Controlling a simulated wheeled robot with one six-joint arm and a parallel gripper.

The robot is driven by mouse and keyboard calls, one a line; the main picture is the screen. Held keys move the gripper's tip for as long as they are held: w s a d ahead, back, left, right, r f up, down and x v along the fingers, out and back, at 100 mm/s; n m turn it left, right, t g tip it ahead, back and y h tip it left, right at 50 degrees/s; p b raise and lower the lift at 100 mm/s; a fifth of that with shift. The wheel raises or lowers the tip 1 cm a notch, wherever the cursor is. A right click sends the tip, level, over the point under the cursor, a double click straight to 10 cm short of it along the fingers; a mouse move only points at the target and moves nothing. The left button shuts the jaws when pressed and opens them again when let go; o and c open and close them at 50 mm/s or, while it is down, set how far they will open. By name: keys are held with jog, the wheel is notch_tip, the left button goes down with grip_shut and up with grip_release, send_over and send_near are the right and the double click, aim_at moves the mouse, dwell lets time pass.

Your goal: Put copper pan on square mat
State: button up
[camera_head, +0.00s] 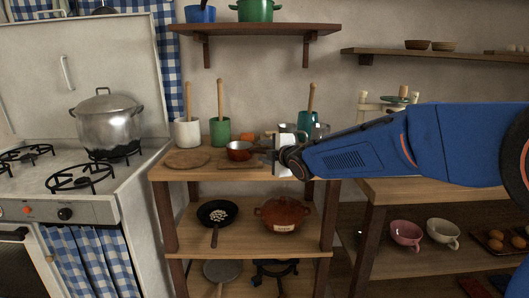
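The copper pan (238,153) is a small reddish pan on the upper level of the wooden shelf unit. Its handle points right, towards my gripper. The square mat (236,166) is a flat brown piece whose front part shows just below the pan. The pan overlaps it in the picture, and I cannot tell whether the pan rests on it or is just above or behind it. My gripper (273,158) is at the handle's right end, seen from the side. Its fingers are small and partly hidden, so I cannot tell if they are closed on the handle.
A round mat (187,159) lies left of the pan. A white crock (187,133) and a green crock (220,132) stand behind. An orange item (247,137) and a teal container (306,121) are near my arm. A stove with a steel pot (108,122) stands left.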

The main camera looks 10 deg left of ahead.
jog(key=shift+r, duration=0.1)
jog(key=v, duration=1.2)
jog(key=s+d+f+m+h, duration=0.2)
jog(key=s+d+m+h, duration=0.15)
jog(key=d, duration=0.65)
jog(key=s+d+f+m+g+h, duration=0.1)
jog(key=s+d+f+m+h, duration=0.25)
jog(key=d, duration=0.55)
jog(key=s+d+f+m+h, duration=0.1)
jog(key=s+d+m, duration=0.4)
jog(key=d, duration=0.5)
jog(key=s+d+f+m+g+h, duration=0.1)
jog(key=s+d+f+m+g, duration=0.2)
jog(key=s, duration=0.9)
jog(key=s+d+f+m+g, duration=0.3)
jog(key=s+d+f+m, duration=0.5)
jog(key=s, duration=0.4)
jog(key=shift+d+f+m+h, duration=0.15)
jog(key=shift+f+m+h, duration=0.25)
jog(key=shift+f+m, duration=0.4)
